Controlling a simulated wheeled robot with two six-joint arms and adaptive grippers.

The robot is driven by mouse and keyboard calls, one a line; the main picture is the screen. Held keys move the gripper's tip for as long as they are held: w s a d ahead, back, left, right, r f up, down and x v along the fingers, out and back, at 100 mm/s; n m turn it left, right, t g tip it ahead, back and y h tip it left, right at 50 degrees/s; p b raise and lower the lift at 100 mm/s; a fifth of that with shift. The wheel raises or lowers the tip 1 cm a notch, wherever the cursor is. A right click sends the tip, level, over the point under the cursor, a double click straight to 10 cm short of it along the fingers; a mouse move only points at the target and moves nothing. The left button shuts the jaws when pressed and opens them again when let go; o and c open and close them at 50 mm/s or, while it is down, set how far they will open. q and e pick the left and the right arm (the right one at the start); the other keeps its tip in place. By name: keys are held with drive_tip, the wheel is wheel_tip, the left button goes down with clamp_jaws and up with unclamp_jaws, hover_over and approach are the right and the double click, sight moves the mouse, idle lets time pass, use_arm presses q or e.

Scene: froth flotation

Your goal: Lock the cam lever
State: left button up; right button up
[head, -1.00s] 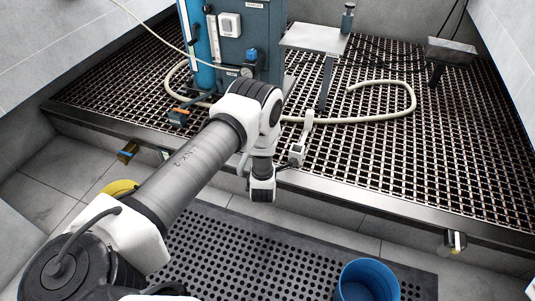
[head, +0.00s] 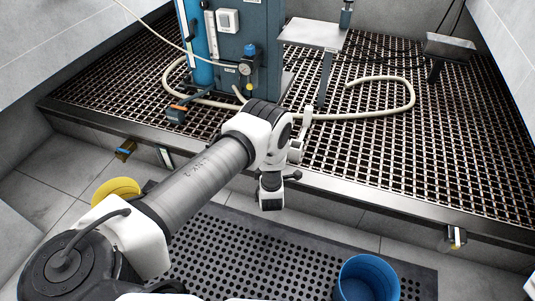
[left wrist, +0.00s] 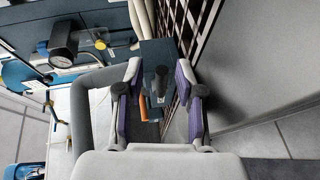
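An orange lever (head: 178,107) sits on a small dark teal block (head: 175,115) on the grating, left of the blue machine's foot. In the left wrist view, the orange lever (left wrist: 142,108) and the dark block (left wrist: 157,52) show beyond and between my fingers, with a dark round-ended part in front. My left gripper (left wrist: 158,82) is open, its purple-padded fingers apart with nothing held. In the head view, my left gripper (head: 301,137) is partly hidden behind my wrist, well right of the lever. Whether the lever is locked is too small to tell. My right gripper is out of view.
The blue machine (head: 250,35) with a gauge (head: 245,69) stands behind. A pale hose (head: 405,105) loops over the grating (head: 450,140). A metal shelf (head: 312,33) stands right of the machine. A blue bucket (head: 367,280) stands on the black mat (head: 240,255).

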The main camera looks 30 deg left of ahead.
use_arm(q)
drive_tip(key=v, duration=0.8)
idle(0.4)
